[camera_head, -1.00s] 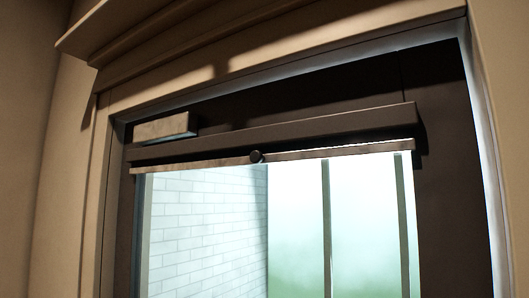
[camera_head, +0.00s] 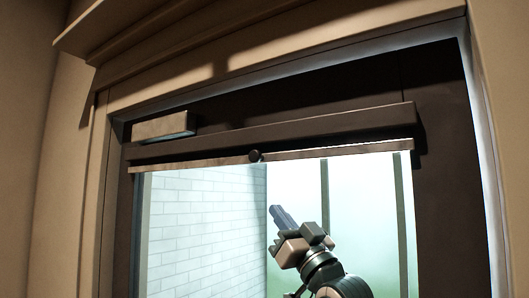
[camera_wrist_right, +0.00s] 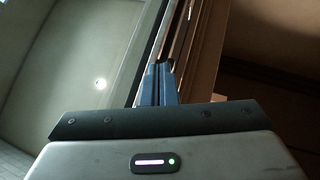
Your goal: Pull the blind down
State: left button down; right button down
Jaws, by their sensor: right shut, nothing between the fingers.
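The blind is rolled up at the top of the window, with a dark headrail (camera_head: 290,127) and a thin brown bottom bar (camera_head: 340,150) just under it. A small dark round knob (camera_head: 255,156) sits near the middle of the bar. My right gripper (camera_head: 275,210) is in front of the glass, below and slightly right of the knob, apart from it, pointing up and left. Its blue fingers (camera_wrist_right: 158,82) are together and empty in the right wrist view. My left gripper is not in view.
A dark window frame (camera_head: 437,180) surrounds the glass. A small light block (camera_head: 160,127) is at the upper left of the headrail. A wooden ledge (camera_head: 150,35) juts out above. White brick (camera_head: 205,220) shows through the glass at left.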

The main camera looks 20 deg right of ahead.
jog(key=n+t+y, duration=0.1)
jog(key=y, duration=0.1)
send_near(268, 155)
jog(key=s+a, duration=0.2)
jog(key=s, duration=0.1)
jog(key=shift+s+r, duration=0.1)
jog(key=shift+s, duration=0.1)
jog(key=p+x, duration=0.6)
jog(key=x, duration=0.2)
jog(key=shift+w+a+r, duration=0.15)
jog(key=shift+r, duration=0.15)
jog(key=shift+w+a+r+p, duration=0.15)
jog(key=shift+w+r+p, duration=0.3)
jog(key=shift+w, duration=0.1)
jog(key=shift+f, duration=0.15)
